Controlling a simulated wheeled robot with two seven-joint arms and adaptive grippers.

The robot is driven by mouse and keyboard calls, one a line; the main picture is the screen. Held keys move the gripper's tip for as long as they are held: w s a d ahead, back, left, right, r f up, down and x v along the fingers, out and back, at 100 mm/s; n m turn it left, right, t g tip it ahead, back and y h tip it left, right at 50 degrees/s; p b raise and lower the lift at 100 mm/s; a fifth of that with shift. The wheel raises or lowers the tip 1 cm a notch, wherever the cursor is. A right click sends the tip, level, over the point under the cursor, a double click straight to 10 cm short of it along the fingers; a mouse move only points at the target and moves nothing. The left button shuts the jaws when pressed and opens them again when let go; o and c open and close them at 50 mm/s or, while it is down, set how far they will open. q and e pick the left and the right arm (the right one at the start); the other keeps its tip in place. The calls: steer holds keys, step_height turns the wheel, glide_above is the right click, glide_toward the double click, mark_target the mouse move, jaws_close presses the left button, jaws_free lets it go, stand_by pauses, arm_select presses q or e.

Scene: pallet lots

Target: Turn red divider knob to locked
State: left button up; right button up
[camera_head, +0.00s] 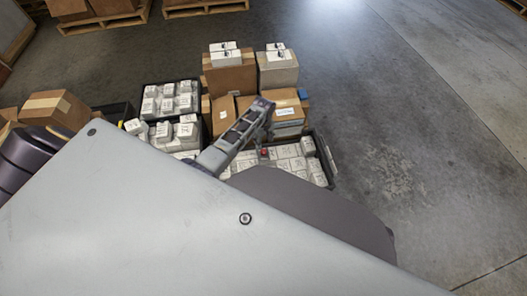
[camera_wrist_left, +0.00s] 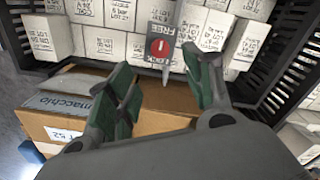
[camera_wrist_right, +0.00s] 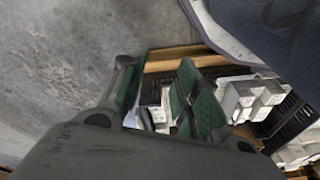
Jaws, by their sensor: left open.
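A short white mark on the knob runs up and down in that view; I cannot tell which end is the pointer. The knob also shows as a small red spot in the head view (camera_head: 264,152). My left gripper (camera_wrist_left: 166,82) is open and empty, its fingertips short of the knob and on either side of it. My right gripper (camera_wrist_right: 156,95) is open, away from the knob, above cartons and crates.
The knob's plate is by a black crate (camera_wrist_left: 284,52) holding rows of white labelled boxes (camera_wrist_left: 100,38). A brown carton (camera_wrist_left: 160,95) lies beneath my left fingers. More cartons (camera_head: 230,78) are stacked behind. The concrete floor (camera_head: 410,130) to the right is clear.

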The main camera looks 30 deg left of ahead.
mark_target(263, 152)
arm_select(q)
step_height(263, 152, down, 3)
steer(key=shift+b, duration=0.55)
steer(key=shift+f+b, duration=0.75)
steer(key=shift+f, duration=0.8)
step_height(263, 152, down, 2)
steer(key=shift+f+b, duration=0.1)
steer(key=shift+b, duration=0.45)
steer(key=shift+f+b, duration=0.4)
steer(key=shift+f, duration=0.7)
arm_select(e)
step_height(263, 152, up, 8)
steer(key=w+a+t, duration=0.1)
steer(key=shift+a+f+t+y, duration=0.2)
steer(key=shift+f+t+y, duration=0.1)
steer(key=shift+y, duration=0.1)
steer(key=shift+r, duration=0.1)
arm_select(q)
steer(key=c, duration=1)
arm_select(e)
steer(key=shift+f, duration=0.25)
